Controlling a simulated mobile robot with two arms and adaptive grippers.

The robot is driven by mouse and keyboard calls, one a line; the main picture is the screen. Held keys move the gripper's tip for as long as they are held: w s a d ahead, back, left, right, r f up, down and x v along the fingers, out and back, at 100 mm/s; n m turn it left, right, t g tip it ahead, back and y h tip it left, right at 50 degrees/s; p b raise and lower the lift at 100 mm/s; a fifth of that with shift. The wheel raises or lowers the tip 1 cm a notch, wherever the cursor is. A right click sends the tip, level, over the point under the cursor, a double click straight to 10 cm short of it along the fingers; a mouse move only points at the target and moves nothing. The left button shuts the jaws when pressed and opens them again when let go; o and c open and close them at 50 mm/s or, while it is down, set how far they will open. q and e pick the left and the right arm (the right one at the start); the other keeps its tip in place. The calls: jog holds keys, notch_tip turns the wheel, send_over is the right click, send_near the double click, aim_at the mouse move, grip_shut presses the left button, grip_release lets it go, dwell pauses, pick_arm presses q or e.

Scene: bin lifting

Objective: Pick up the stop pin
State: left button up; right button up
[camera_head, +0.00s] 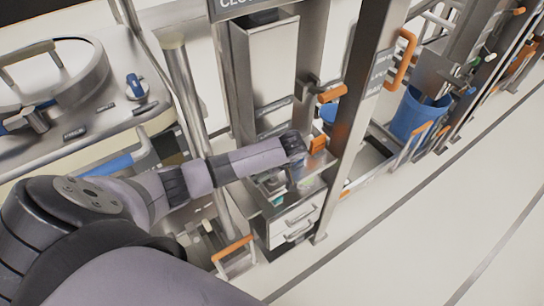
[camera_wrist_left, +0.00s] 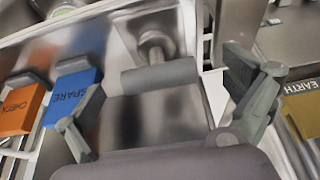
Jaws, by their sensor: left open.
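What looks like the stop pin (camera_wrist_left: 160,77) has a grey crosswise handle and a metal stem, and it stands at a metal recess in the left wrist view. My left gripper (camera_wrist_left: 168,108) is open, with one finger to each side of the handle and nothing held. I cannot tell whether a finger touches it. In the head view my left gripper (camera_head: 278,182) is low over the small drawer cabinet, and the pin cannot be made out there. My right gripper is not in view.
An orange CHECK tag (camera_wrist_left: 18,108) and a blue SPARE tag (camera_wrist_left: 72,97) lie left of the pin. A yellow EARTH tag (camera_wrist_left: 302,108) is at the right. In the head view a metal post (camera_head: 352,110) stands close right of my left arm, and a blue bin (camera_head: 415,115) stands beyond.

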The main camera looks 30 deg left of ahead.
pick_arm(q)
jog(key=shift+a+f, duration=0.1)
jog(key=shift+f, duration=0.25)
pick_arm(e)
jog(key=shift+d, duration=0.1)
pick_arm(q)
jog(key=shift+c, duration=0.2)
jog(key=c, duration=1.3)
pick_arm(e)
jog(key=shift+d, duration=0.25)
pick_arm(q)
jog(key=shift+o, duration=0.2)
jog(key=shift+r, duration=0.15)
